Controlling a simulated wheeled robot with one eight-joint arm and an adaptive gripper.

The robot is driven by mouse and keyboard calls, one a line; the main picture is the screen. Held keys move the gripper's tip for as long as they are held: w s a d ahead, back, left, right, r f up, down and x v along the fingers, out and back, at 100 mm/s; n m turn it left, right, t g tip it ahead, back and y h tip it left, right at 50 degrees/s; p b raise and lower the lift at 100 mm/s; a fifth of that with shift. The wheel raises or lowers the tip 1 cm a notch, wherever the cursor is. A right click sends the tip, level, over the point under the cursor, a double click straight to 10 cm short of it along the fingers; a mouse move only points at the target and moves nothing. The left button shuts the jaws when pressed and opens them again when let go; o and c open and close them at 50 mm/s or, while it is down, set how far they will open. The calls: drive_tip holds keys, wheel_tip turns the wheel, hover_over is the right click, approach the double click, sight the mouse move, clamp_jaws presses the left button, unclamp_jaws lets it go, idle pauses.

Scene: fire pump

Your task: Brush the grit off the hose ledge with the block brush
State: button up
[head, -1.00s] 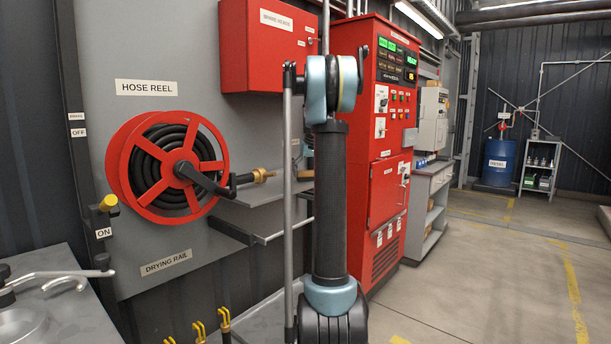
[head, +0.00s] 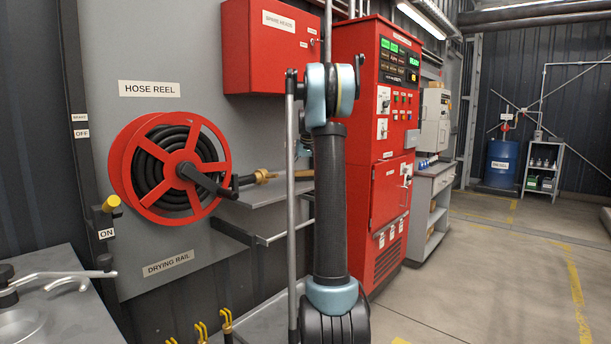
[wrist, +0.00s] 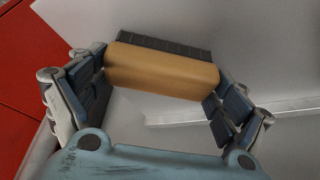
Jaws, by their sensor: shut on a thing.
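The block brush (wrist: 162,72) is a tan block with dark bristles along its far side in the wrist view. My gripper (wrist: 158,85) is shut on it, with one finger at each end of the block. The grey hose ledge (head: 262,194) sticks out from the wall panel, right of the hose reel, in the head view. My arm hides its right part and my gripper there. A pale grey surface lies behind the brush in the wrist view; I cannot tell whether the bristles touch it. I cannot make out any grit.
The red hose reel (head: 170,168) with its brass nozzle (head: 264,176) is left of the ledge. A rail (head: 278,236) runs below the ledge. A red box (head: 270,45) hangs above, and a red control cabinet (head: 390,200) stands to the right. The floor at right is clear.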

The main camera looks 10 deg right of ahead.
drive_tip(key=shift+w+a, duration=0.9)
drive_tip(key=shift+w, duration=0.3)
drive_tip(key=shift+w+a, duration=0.9)
drive_tip(key=shift+w, duration=0.3)
wheel_tip(320, 180, up, 6)
drive_tip(key=shift+r, duration=0.1)
